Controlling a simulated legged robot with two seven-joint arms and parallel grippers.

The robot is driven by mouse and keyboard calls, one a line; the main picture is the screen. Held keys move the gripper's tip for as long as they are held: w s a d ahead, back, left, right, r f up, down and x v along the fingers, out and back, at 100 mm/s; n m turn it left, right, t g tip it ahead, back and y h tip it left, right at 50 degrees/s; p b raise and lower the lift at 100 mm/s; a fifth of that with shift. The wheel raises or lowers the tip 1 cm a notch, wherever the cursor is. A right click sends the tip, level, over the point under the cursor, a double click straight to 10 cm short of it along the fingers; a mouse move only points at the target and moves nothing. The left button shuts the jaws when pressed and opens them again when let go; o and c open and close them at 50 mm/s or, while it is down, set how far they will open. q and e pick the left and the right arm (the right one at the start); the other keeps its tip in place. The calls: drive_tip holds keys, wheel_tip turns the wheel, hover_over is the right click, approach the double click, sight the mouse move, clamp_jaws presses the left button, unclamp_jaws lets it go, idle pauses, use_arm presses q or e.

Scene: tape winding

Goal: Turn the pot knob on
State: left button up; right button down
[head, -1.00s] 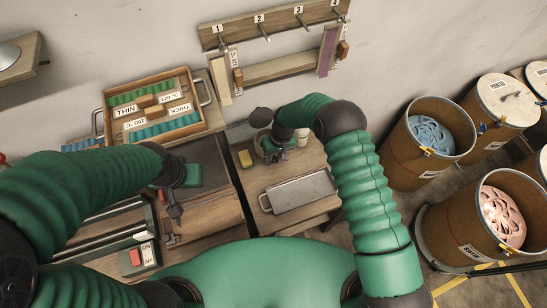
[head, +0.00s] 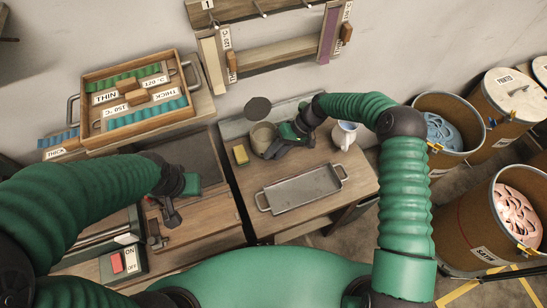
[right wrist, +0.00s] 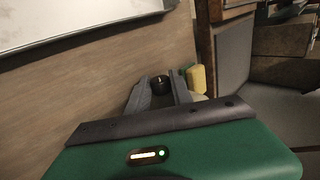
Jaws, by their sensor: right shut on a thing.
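The pot (head: 263,137) is a grey-brown round vessel on the wooden table right of centre in the head view, with a dark round lid (head: 258,107) just behind it. My right gripper (head: 276,150) is low at the pot's front right side. In the right wrist view its fingers (right wrist: 161,88) are on either side of a small round black knob (right wrist: 160,84), and it is shut on that knob. How far the knob is turned cannot be told. My left gripper (head: 169,214) is over the left bench, clear of the pot; its jaw opening is unclear.
A yellow sponge (head: 241,154) lies left of the pot. A metal tray (head: 303,187) lies in front, and a white jug (head: 344,136) stands to the right. Barrels stand at right.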

drive_tip(key=shift+w+d+f+y+b, duration=0.1)
drive_tip(key=shift+d+y+b, duration=0.05)
drive_tip(key=shift+y+b, duration=0.45)
drive_tip(key=c, duration=1.1)
unclamp_jaws()
drive_tip(key=shift+c, duration=0.2)
wheel_tip(320, 180, up, 3)
drive_tip(key=shift+w+d+r+b, duration=0.1)
drive_tip(key=shift+w+b, duration=0.05)
drive_tip(key=shift+b, duration=0.3)
drive_tip(key=shift+s+r, duration=0.2)
drive_tip(key=shift+s, duration=0.6)
drive_tip(key=s, duration=0.5)
drive_tip(key=s+r, duration=0.1)
drive_tip(key=s, duration=0.3)
drive_tip(key=s+a, duration=0.1)
drive_tip(key=s, duration=0.4)
drive_tip(key=shift+s+a+r+b, duration=0.1)
drive_tip(key=shift+s+r+b, duration=0.05)
drive_tip(key=shift+s+b, duration=0.15)
